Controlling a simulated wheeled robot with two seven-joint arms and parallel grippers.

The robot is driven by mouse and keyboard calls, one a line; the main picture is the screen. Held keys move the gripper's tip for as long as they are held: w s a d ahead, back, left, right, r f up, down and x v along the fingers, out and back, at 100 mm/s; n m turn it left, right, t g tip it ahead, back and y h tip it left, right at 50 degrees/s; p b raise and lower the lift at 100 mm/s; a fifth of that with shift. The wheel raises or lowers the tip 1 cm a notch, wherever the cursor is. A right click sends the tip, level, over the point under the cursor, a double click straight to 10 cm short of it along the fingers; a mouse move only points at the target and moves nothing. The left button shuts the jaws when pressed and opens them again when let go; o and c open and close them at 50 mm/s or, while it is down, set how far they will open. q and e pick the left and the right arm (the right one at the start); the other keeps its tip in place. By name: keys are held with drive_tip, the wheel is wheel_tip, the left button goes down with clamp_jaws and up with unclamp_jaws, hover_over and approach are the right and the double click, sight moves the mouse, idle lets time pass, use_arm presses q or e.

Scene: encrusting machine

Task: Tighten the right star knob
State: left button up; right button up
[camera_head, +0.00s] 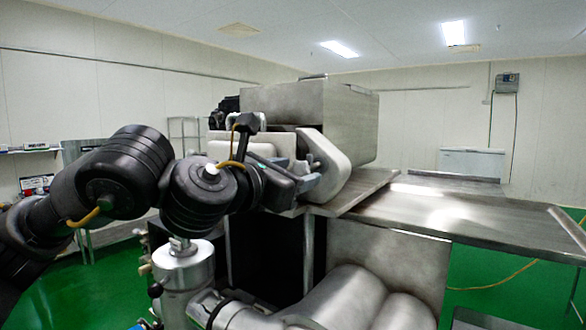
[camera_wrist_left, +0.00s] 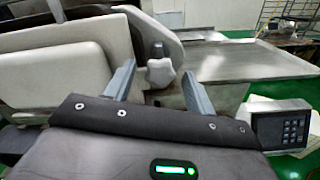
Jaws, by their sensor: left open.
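The right star knob (camera_wrist_left: 160,70) is a pale grey lobed knob with a dark stem above it, on the side of the machine in the left wrist view. My left gripper (camera_head: 312,177) is open at the machine's side in the head view. In the left wrist view, its two grey fingers (camera_wrist_left: 158,74) stand apart, with the knob seen between their tips. I cannot tell whether either finger touches the knob. In the head view I cannot make out the knob clearly around the gripper. My right gripper is not in view.
The encrusting machine's grey housing (camera_head: 310,105) rises behind my left gripper. A metal table (camera_head: 450,212) extends to the right and looks bare. A box with a keypad (camera_wrist_left: 283,128) is at the right of the left wrist view. Green floor (camera_head: 490,275) shows below.

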use_arm(q)
drive_tip(key=c, duration=1)
drive_tip(key=shift+f+n+b, duration=0.2)
drive_tip(key=shift+n+b, duration=0.5)
drive_tip(key=shift+b, duration=0.2)
drive_tip(key=n+b, duration=1.2)
drive_tip(key=b, duration=0.1)
drive_tip(key=shift+n, duration=0.4)
drive_tip(key=shift+n+b, duration=0.4)
drive_tip(key=shift+n, duration=0.3)
drive_tip(key=shift+r+n+b, duration=0.15)
drive_tip(key=shift+n+b, duration=0.25)
drive_tip(key=shift+n, duration=0.1)
drive_tip(key=shift+r, duration=0.1)
